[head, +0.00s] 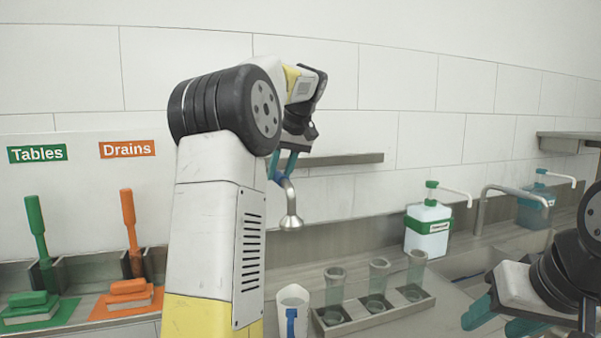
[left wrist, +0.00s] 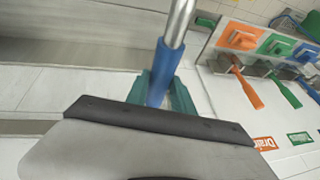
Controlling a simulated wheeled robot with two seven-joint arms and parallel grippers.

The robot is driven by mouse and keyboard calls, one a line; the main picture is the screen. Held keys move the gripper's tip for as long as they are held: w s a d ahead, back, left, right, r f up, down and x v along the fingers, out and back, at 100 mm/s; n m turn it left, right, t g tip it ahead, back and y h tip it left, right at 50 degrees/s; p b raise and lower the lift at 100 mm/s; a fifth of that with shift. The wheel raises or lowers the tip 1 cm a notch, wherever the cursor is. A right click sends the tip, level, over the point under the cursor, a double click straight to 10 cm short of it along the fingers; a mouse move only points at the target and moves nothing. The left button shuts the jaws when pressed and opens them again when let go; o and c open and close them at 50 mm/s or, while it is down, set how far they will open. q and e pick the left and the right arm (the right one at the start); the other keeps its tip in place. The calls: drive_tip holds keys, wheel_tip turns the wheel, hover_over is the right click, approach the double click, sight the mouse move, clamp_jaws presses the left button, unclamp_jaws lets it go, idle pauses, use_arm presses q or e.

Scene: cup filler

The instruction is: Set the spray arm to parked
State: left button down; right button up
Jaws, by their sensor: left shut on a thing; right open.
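The spray arm shows in the head view as a bent metal tube ending in a downward-facing spray head (head: 291,218). In the left wrist view its silver tube runs into a blue sleeve (left wrist: 160,76). My left gripper (head: 284,168) is shut on the blue sleeve, with teal fingers on both sides of it (left wrist: 162,92). My left arm hides the rest of the spray arm in the head view. My right gripper (head: 500,319) is open and empty at the lower right, apart from the spray arm.
A metal rack (head: 372,318) with several clear cylinders and a white jug (head: 293,300) stand below the spray head. A green-labelled bottle (head: 428,230) and a tap (head: 482,205) are to the right. Green and orange brushes (head: 130,220) stand at left. A wall shelf (head: 340,159) is behind.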

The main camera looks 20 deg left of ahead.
use_arm(q)
drive_tip(key=s+a, duration=0.3)
drive_tip(key=a, duration=0.2)
drive_tip(key=shift+s, duration=0.4)
drive_tip(key=c, duration=1.1)
unclamp_jaws()
drive_tip(key=shift+s+a, duration=0.1)
drive_tip(key=v, duration=0.7)
drive_tip(key=shift+r, duration=0.35)
drive_tip(key=shift+d, duration=0.25)
